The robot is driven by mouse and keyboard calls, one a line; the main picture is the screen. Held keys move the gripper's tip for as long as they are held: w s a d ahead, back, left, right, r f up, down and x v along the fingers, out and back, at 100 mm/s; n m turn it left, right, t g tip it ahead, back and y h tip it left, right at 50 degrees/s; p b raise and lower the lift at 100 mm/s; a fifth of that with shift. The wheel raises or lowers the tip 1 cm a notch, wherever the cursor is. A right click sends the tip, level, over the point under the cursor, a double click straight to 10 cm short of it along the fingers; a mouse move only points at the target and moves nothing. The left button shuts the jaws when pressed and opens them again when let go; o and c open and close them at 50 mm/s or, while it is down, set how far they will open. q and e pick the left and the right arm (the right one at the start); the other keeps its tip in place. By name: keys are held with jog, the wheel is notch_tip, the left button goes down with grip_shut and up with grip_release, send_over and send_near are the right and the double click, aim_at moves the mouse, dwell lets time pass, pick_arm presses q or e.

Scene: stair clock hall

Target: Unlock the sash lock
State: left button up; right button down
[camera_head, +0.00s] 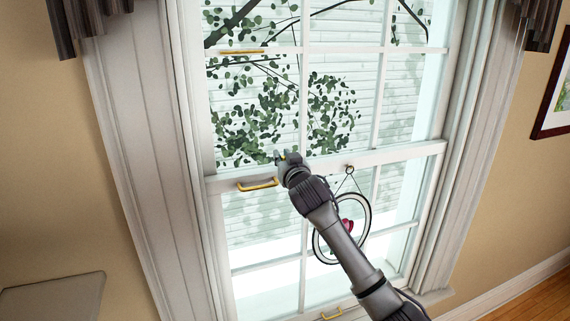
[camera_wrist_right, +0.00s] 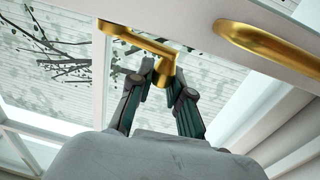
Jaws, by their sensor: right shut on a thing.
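The sash lock is a gold lever (camera_wrist_right: 138,37) on the white meeting rail (camera_head: 395,153) of the window. In the right wrist view its rounded end lies between the fingertips of my right gripper (camera_wrist_right: 163,72), which is shut on it. In the head view my right gripper (camera_head: 286,157) is at the meeting rail, near the window's middle, and it hides most of the lock. My left gripper is in neither view.
A gold pull handle (camera_head: 257,184) sits just left of my right gripper and shows large in the wrist view (camera_wrist_right: 270,45). A round ornament (camera_head: 317,244) hangs from a knob (camera_head: 349,168) on the rail, close behind my right arm. Another gold handle (camera_head: 332,314) is at the bottom.

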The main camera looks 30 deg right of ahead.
jog(key=m+h+b, duration=0.1)
jog(key=w+m+g+h+b, duration=0.1)
jog(key=h+b, duration=0.1)
jog(key=m+g+h+b, duration=0.1)
jog(key=shift+w+f+h+b, duration=0.3)
jog(key=shift+w+f+b, duration=0.05)
jog(key=shift+b, duration=0.05)
jog(key=shift+r+m+g+h+b, duration=0.2)
jog(key=shift+m+g+h+b, duration=0.2)
jog(key=shift+m+h, duration=0.1)
jog(key=shift+d+r, duration=0.1)
jog(key=shift+r, duration=0.05)
jog(key=c, duration=1.1)
grip_release()
jog(key=shift+w, duration=0.1)
jog(key=shift+o, duration=0.2)
